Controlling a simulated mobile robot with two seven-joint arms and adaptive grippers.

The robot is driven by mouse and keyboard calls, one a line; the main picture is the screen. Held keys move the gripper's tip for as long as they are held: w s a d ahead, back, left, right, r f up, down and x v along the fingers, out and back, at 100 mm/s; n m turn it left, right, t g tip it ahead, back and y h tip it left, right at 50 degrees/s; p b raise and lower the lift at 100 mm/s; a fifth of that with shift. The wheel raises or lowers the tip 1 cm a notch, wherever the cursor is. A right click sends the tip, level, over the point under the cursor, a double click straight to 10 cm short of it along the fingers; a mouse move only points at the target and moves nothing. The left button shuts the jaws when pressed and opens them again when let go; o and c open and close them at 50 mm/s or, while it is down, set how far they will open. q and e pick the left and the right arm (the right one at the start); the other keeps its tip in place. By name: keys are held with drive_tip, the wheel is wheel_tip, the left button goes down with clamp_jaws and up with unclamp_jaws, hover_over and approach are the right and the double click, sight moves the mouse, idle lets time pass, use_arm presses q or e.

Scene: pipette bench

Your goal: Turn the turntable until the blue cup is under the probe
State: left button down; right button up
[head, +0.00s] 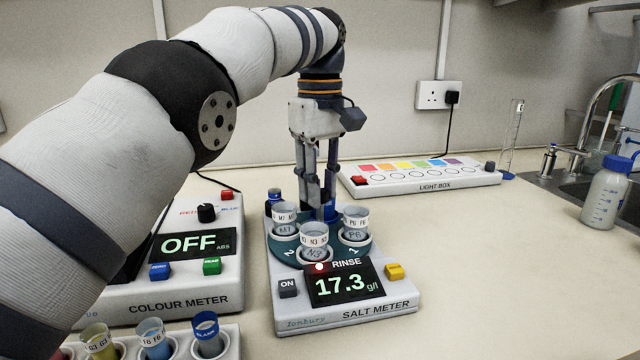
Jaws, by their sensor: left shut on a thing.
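The turntable (281,246) is a dark teal disc with white numbers on the salt meter (350,316). Clear cups with white bands stand on it: M1 (285,229) back left, N3 (314,253) in front, P6 (355,236) at right. None of these looks plainly blue. A small dark blue vessel (273,199) shows behind M1. My left gripper (320,206) points down over the back of the turntable, shut on a dark upright part there; the contact is partly hidden behind the cups. I cannot clearly make out the probe. My right gripper is out of view.
The salt meter reads 17.3 with a red lamp by RINSE. The colour meter (190,296) stands left, behind a cup rack (232,350) at the front. A light box (430,187) lies behind right. The bench (500,270) right of the meter is clear.

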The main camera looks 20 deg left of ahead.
use_arm(q)
drive_tip(key=shift+n, duration=2)
drive_tip(key=c, duration=1.3)
unclamp_jaws()
drive_tip(key=shift+c, duration=0.2)
